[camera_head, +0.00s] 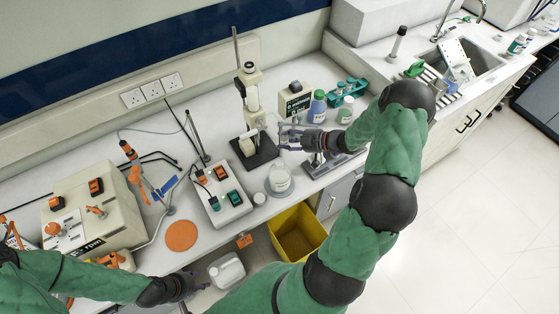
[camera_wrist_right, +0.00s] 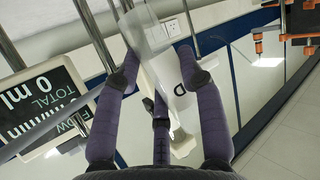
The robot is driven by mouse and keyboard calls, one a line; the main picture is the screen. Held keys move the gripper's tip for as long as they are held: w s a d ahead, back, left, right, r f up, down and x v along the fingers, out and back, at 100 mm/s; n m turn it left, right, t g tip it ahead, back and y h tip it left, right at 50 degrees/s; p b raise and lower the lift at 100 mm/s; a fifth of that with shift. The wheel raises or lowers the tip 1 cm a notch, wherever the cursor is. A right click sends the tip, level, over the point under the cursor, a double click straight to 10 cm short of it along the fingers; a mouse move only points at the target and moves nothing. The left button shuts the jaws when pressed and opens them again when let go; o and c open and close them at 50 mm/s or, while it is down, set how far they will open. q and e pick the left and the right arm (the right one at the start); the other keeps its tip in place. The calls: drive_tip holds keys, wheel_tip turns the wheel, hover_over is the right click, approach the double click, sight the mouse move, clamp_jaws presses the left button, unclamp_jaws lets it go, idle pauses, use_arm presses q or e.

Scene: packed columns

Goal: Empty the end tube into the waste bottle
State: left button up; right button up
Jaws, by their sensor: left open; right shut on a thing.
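My right gripper (camera_head: 287,136) is over the bench beside the black-based stand. In the right wrist view its fingers (camera_wrist_right: 160,68) are shut on a clear tube (camera_wrist_right: 154,36) with a white label marked "D". The tube is tilted in that view; its contents are unclear. A clear round bottle (camera_head: 279,179) with a white label stands on the bench below the gripper. A white jug (camera_head: 227,271) stands lower, off the bench front. I cannot tell which is the waste bottle. My left gripper (camera_head: 188,287) is open and empty at the lower left, left of the jug.
A stand (camera_head: 252,112) with a black base is left of the right gripper. A switch box (camera_head: 221,193), an orange disc (camera_head: 181,236) and a pump unit (camera_head: 92,213) lie further left. A yellow bin (camera_head: 297,233) is below.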

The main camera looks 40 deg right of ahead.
drive_tip(key=shift+r+p, duration=2.05)
drive_tip(key=shift+r, duration=0.4)
drive_tip(key=shift+r+m+p, duration=0.1)
drive_tip(key=shift+m+p, duration=0.2)
drive_tip(key=shift+p, duration=0.45)
drive_tip(key=shift+m+g+y+p, duration=0.3)
drive_tip(key=shift+p, duration=0.5)
drive_tip(key=shift+f, duration=0.2)
